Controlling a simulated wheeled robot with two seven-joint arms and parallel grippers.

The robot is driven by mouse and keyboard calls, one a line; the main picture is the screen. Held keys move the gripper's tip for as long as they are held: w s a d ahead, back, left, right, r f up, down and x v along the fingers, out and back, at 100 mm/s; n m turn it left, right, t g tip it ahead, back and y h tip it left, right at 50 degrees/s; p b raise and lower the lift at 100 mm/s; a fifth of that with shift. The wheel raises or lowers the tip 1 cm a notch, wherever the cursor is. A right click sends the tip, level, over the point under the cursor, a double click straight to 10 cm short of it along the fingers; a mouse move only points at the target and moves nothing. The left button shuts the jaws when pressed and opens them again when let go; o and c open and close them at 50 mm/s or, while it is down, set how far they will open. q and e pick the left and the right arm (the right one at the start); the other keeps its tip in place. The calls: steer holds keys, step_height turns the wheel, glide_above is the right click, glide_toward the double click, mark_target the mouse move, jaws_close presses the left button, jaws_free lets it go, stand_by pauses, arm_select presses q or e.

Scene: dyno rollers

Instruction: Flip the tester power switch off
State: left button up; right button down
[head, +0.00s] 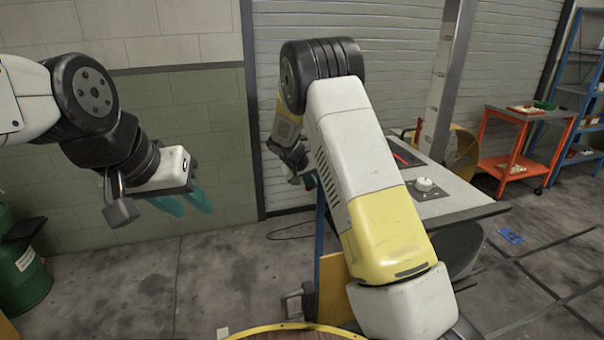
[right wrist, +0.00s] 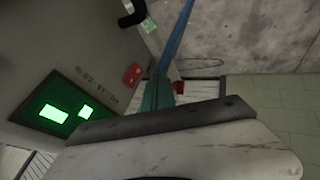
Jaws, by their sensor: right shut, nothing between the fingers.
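The grey tester cabinet (right wrist: 100,55) fills the left of the right wrist view, tilted in the picture. Its dark green panel (right wrist: 55,128) has two lit green screens. A small red block (right wrist: 132,75), which looks like the switch, sits on its face; its on or off position is too small to tell. My right gripper (right wrist: 157,92) is shut and empty, its teal fingers just right of that block, with a gap between in the picture. In the head view the right gripper (head: 307,181) is mostly hidden behind my arm. My left gripper (head: 194,209) is open and empty at the left.
Another red part (right wrist: 179,87) shows beyond the right fingers. A black handle (right wrist: 132,16) sits at the top of the wrist view. A grey bench (head: 460,205) with a white knob (head: 424,185) stands right of my arm. An orange cart (head: 500,165) stands farther right. A green drum (head: 22,270) is at left.

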steer(key=shift+w+d+f, duration=0.25)
steer(key=shift+d+f, duration=0.1)
steer(key=shift+d, duration=0.4)
steer(key=shift+w+d+f, duration=0.25)
steer(key=shift+d+f, duration=0.05)
steer(key=shift+d, duration=0.45)
steer(key=shift+w+d+f, duration=0.25)
steer(key=shift+d+f, duration=0.1)
steer(key=shift+d, duration=0.4)
steer(key=shift+d+f+h, duration=0.15)
steer(key=shift+d+h, duration=0.05)
steer(key=shift+h, duration=0.1)
steer(key=shift+r, duration=0.8)
steer(key=shift+a, duration=0.1)
